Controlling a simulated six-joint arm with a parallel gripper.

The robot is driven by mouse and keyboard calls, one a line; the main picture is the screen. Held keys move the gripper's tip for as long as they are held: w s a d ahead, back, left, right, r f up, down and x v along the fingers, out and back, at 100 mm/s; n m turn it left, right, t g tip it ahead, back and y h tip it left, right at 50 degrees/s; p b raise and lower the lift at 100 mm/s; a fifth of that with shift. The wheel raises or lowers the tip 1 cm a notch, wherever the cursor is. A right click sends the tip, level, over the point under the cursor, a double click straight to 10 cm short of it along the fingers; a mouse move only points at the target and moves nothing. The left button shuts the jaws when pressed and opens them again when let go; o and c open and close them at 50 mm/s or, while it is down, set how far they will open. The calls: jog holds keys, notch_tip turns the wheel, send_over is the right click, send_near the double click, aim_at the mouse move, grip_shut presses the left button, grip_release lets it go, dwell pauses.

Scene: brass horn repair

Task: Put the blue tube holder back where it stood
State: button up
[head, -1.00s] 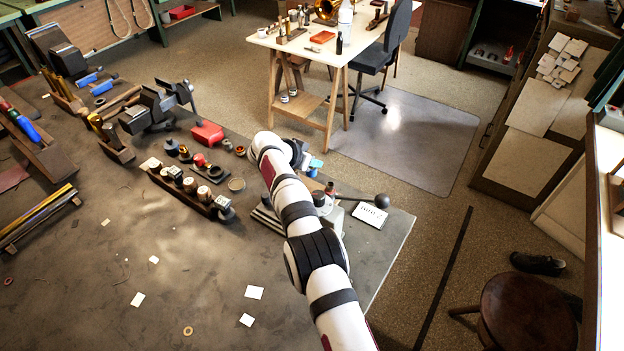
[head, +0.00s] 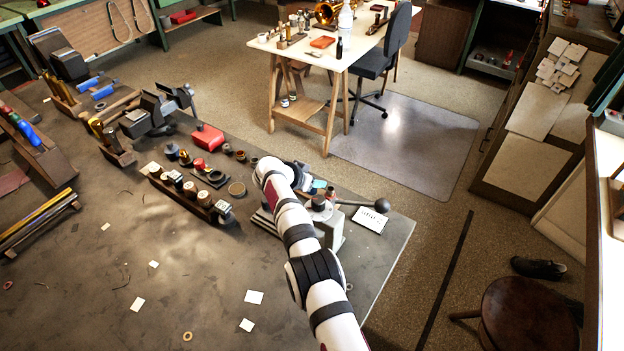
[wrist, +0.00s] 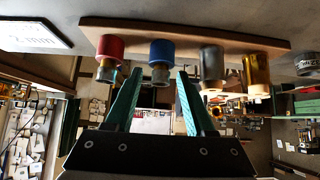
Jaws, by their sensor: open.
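The blue tube holder (wrist: 161,52) stands on a wooden board (wrist: 225,42) in the wrist view, which shows the bench upside down. A grey metallic piece projects from its blue part. My gripper (wrist: 160,76) is open, with one green finger on each side of that piece in the picture. I see no finger clearly pressed on it; exact depth is unclear. A red holder (wrist: 110,47) stands to the left on the board; a dark grey one (wrist: 211,64) and a gold one (wrist: 256,72) to the right.
A white card (head: 371,218) and a ball-ended lever (head: 381,205) are near the bench's right edge. A wooden rack (head: 182,190) and a red box (head: 208,138) lie left of my arm. The front of the bench is mostly clear apart from paper scraps.

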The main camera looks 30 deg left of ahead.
jog(key=shift+r, duration=0.15)
jog(key=shift+s+r, duration=0.15)
jog(key=shift+r, duration=0.05)
jog(key=v, duration=1.1)
jog(key=shift+s, duration=0.2)
jog(key=shift+r, duration=0.1)
